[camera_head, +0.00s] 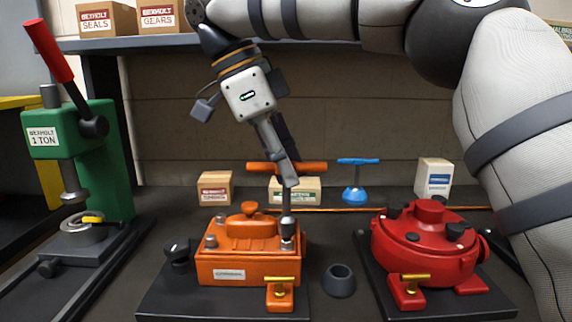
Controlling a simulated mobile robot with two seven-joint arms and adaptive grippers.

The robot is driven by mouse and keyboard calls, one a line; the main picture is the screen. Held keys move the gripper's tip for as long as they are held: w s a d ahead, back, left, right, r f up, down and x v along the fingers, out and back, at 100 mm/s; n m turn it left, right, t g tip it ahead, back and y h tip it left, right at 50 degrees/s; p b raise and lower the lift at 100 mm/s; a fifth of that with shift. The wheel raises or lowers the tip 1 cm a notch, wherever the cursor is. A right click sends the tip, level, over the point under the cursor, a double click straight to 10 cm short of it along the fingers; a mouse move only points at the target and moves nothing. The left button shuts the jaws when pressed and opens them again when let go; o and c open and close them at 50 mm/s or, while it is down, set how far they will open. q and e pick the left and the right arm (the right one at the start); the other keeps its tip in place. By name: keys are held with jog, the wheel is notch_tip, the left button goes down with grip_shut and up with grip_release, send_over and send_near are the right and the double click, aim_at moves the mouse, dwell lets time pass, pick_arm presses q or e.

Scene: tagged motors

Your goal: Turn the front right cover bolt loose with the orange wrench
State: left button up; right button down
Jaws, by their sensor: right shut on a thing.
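The orange wrench (312,168) is a T-handle tool with a level orange bar and a grey shaft. It stands upright over the orange gearbox (215,270). My right gripper (287,172) comes down from above and is shut on the wrench at the middle of its handle. The socket (287,236) at the wrench's lower end is at the front right corner of the cover and hides the front right bolt; I cannot tell how far it is seated. A front left bolt (210,243) shows on the cover. My left gripper is not in view.
A red round housing (425,244) stands on the right and a green press (68,135) on the left. An empty dark holder (339,282) sits between the housings. A blue T-handle tool (356,178) stands behind. Boxes and a shelf (150,42) are at the back.

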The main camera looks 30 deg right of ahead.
jog(key=shift+f, duration=0.1)
jog(key=shift+f, duration=1.1)
